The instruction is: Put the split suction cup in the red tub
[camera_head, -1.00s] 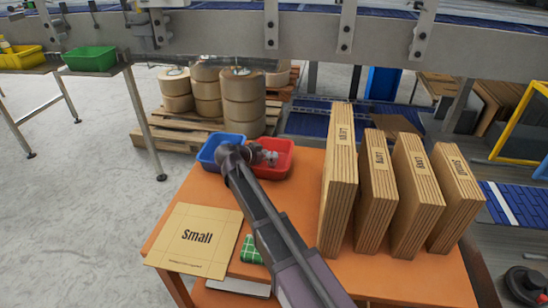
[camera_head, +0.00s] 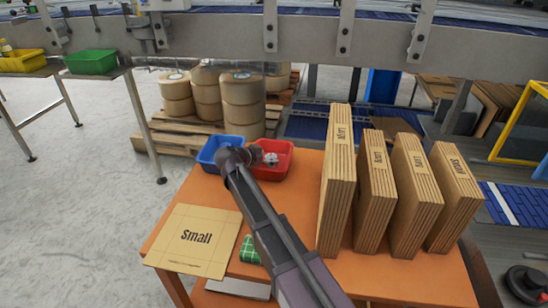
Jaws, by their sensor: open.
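The red tub (camera_head: 284,171) stands at the far edge of the orange table, just right of the blue tub (camera_head: 207,153). A small pale grey thing (camera_head: 271,158) shows inside the red tub; it may be the suction cup, but it is too small to make out a split. My gripper (camera_head: 257,155) is at the left side of the red tub, over its rim. It is open and seems empty. My wrist and forearm cover part of both tubs, and the fingertips are hard to make out.
Upright bundles of flat cartons (camera_head: 338,185) stand close on the right of the table (camera_head: 300,215). A flat "Small" carton (camera_head: 197,237) lies at the front left. A green checked thing (camera_head: 250,250) is beside my arm. A conveyor frame (camera_head: 300,40) runs behind.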

